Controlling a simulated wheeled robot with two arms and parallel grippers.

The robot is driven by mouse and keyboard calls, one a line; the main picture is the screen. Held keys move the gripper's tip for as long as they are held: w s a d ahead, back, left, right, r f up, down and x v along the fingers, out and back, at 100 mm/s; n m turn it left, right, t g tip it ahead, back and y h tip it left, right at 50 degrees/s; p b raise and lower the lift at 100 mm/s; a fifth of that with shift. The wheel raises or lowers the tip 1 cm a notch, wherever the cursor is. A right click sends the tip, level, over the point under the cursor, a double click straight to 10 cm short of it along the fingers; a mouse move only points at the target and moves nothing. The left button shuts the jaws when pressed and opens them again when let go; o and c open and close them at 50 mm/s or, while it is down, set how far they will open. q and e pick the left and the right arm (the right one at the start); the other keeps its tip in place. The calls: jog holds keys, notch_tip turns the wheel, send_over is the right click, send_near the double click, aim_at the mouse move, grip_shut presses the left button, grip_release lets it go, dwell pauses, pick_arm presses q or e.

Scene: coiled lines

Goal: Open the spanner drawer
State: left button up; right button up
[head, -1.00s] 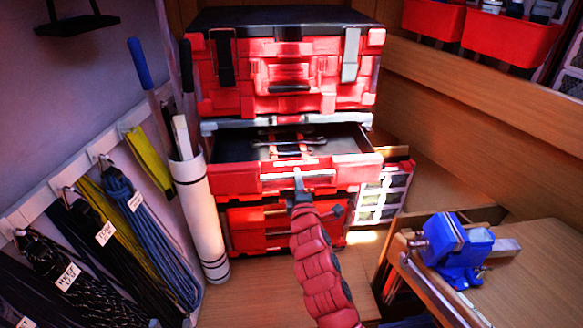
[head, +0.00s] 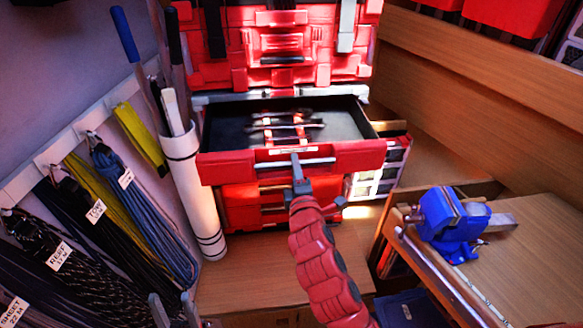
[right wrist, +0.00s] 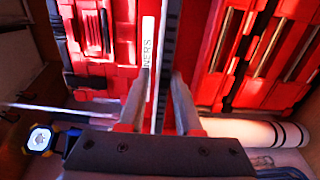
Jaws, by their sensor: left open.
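The spanner drawer (head: 225,170) is a red-fronted drawer with a dark inside, pulled well out of the tool stack in the head view. Several spanners (head: 285,125) lie in it toward the middle. A pale bar handle (head: 322,162) runs along its front. My right gripper (head: 296,163) is at this handle, its arm coming up from below. In the right wrist view its fingers (right wrist: 160,100) stand either side of the handle bar (right wrist: 172,45), beside a white label ending in "NERS". My left gripper (head: 174,308) shows at the bottom edge, fingers apart, empty.
A red toolbox (head: 285,45) sits above the drawer. A white tube (head: 195,195) stands close at its left, near hanging rope coils (head: 140,200). A bench with a blue vise (head: 450,220) is at the right. Wooden floor (head: 270,275) lies clear below.

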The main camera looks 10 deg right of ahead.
jog(key=shift+o, duration=1.4)
jog(key=shift+d, duration=0.1)
jog(key=shift+f, duration=0.1)
jog(key=s+p, duration=0.8)
jog(key=s, duration=0.9)
jog(key=shift+s, duration=0.3)
jog(key=shift+a, duration=0.2)
